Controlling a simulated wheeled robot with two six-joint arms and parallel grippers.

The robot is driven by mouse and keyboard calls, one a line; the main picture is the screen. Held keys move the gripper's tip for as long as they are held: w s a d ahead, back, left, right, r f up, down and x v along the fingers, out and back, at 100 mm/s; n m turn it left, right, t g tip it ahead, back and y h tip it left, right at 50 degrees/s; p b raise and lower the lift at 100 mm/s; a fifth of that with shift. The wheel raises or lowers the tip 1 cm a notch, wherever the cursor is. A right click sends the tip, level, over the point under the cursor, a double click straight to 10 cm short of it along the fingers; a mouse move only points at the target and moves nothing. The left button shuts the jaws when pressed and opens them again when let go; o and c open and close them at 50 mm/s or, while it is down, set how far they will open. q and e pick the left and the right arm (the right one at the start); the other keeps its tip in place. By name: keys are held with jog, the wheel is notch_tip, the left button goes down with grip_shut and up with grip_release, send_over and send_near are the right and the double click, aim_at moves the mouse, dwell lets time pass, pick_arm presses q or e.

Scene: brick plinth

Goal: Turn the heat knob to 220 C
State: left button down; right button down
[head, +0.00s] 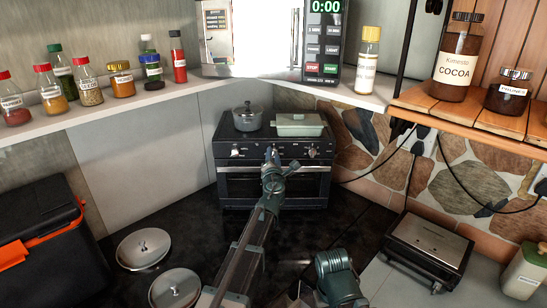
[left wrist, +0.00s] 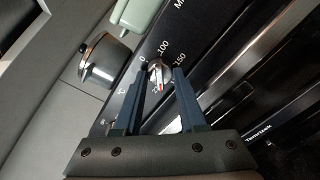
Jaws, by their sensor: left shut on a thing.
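My left gripper (left wrist: 161,76) is shut on the knob, one finger on each side. In the head view my left gripper (head: 272,154) reaches the middle of the panel and covers the knob. I cannot tell the exact setting.
A grey pot (head: 247,118) and a pale green lidded dish (head: 299,125) stand on the stove top. Other knobs (head: 313,152) lie along the panel. Two metal lids (head: 143,248) are at lower left. A black appliance (head: 430,246) stands at right.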

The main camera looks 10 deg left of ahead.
pick_arm(q)
jog(key=shift+m, duration=0.8)
jog(key=c, duration=0.5)
grip_release()
jog(key=shift+s, duration=0.1)
jog(key=s+d, duration=0.2)
jog(key=s, duration=1.1)
jog(key=shift+s+d, duration=0.15)
jog(key=shift+d, duration=0.2)
